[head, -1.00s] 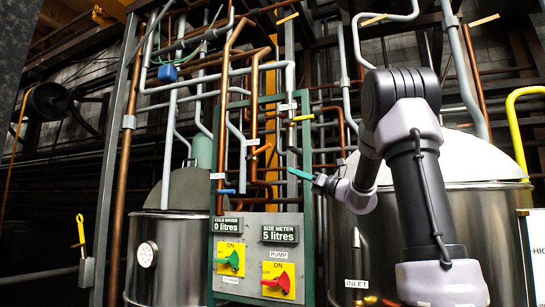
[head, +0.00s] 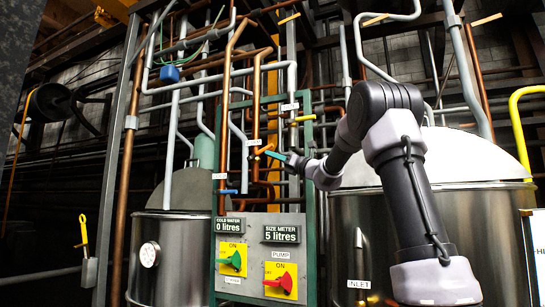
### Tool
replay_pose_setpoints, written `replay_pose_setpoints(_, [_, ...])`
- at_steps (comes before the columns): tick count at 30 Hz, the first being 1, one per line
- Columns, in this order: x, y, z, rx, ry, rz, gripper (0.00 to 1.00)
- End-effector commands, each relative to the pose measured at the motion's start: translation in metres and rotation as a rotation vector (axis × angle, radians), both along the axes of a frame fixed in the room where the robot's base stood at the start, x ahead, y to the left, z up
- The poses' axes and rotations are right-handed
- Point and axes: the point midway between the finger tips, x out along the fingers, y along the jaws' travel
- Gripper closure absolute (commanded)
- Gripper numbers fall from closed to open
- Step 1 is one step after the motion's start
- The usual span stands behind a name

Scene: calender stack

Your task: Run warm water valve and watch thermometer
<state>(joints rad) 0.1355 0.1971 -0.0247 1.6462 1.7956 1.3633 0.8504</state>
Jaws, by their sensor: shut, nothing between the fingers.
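An orange valve lever (head: 263,149) sits on the copper pipework in the middle of the head view. My gripper (head: 276,155) has its narrow teal fingers shut, with the tip at the lever's right end in the picture. I cannot tell whether they touch. A yellow lever (head: 303,118) is above and to the right, and a blue lever (head: 227,191) is lower left. No readable label marks which lever is warm water. A round white dial (head: 148,254), which looks like a thermometer, is on the left steel tank; its reading is too small to tell.
A panel (head: 263,258) below the levers has a green knob (head: 232,261), a red knob (head: 279,283), and displays reading "0 litres" and "5 litres". A large steel tank (head: 350,235) stands behind my arm. Grey and copper pipes crowd around the levers.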

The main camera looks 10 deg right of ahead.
Motion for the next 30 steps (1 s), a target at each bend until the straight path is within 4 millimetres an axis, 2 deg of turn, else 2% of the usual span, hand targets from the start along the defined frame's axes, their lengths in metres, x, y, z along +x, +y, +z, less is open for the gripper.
replay_pose_setpoints(10, [0.000,0.000,0.002,-0.012,0.006,0.001,1.00])
replay_pose_setpoints(18, [0.001,0.003,0.023,-0.161,0.107,0.001,1.00])
replay_pose_setpoints(23, [0.005,0.007,0.040,-0.178,0.125,0.000,1.00])
replay_pose_setpoints(30, [0.006,0.008,0.043,-0.176,0.127,0.000,1.00])
